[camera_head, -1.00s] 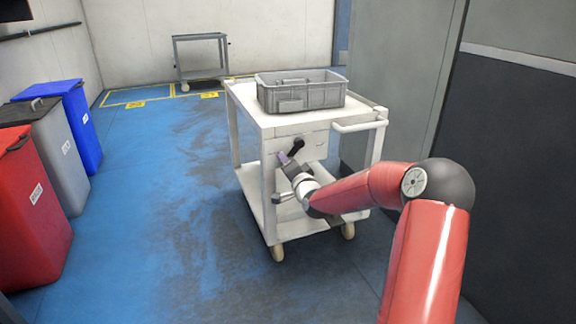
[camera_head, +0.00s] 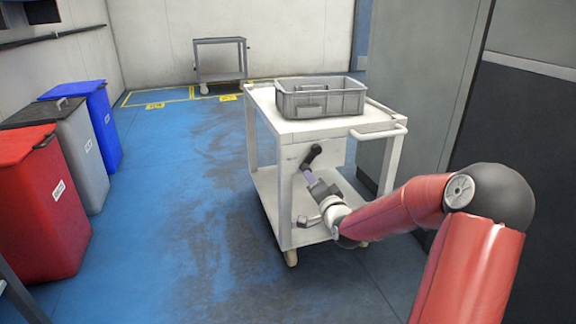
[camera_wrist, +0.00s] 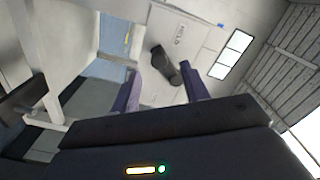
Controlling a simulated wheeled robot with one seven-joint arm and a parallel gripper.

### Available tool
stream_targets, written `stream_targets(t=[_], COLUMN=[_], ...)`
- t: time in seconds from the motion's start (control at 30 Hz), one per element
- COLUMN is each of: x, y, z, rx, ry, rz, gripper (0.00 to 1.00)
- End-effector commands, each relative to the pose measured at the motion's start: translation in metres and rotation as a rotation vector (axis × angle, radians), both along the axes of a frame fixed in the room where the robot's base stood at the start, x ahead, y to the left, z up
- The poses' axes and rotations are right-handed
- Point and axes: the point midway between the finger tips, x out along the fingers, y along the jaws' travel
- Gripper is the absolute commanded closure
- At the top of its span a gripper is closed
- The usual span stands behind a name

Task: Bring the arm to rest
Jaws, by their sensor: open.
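My red arm ends in my gripper (camera_head: 309,174), low beside the white cart's near side. The gripper is open, and its two purple fingers show apart in the wrist view (camera_wrist: 160,76). A dark handheld object, perhaps the scanner (camera_head: 311,155), appears at the cart's side just beyond the fingertips. In the wrist view the dark object (camera_wrist: 167,70) shows in the gap between the fingers, against a pale panel. I cannot tell whether it touches them. The arm is bent at its dark elbow, not folded in.
The white cart (camera_head: 292,132) carries a grey crate (camera_head: 287,108) on top. Red (camera_head: 38,210), grey (camera_head: 77,150) and blue (camera_head: 103,128) bins line the left. A grey cart (camera_head: 218,62) stands at the back. The blue floor (camera_head: 170,220) between is clear. A dark wall is right.

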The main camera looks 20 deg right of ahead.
Motion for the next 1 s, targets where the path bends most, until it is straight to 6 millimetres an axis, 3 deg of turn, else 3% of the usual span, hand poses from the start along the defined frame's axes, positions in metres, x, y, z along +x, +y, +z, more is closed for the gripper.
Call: stream_targets(t=[0.13, 0.27, 0.47, 0.67, 0.8, 1.0], x=[-0.001, -0.01, -0.058, -0.137, -0.205, -0.305], y=[0.007, 0.033, 0.071, 0.09, 0.1, 0.115], z=[0.003, 0.01, 0.036, 0.081, 0.114, 0.142], rx=[-0.033, -0.18, -0.529, -0.786, -0.888, -0.94], ry=[0.025, 0.142, 0.419, 0.65, 0.779, 0.904], rz=[0.01, 0.047, 0.099, 0.136, 0.185, 0.332], gripper=[0.55, 0.55, 0.55, 0.55, 0.55, 0.55])
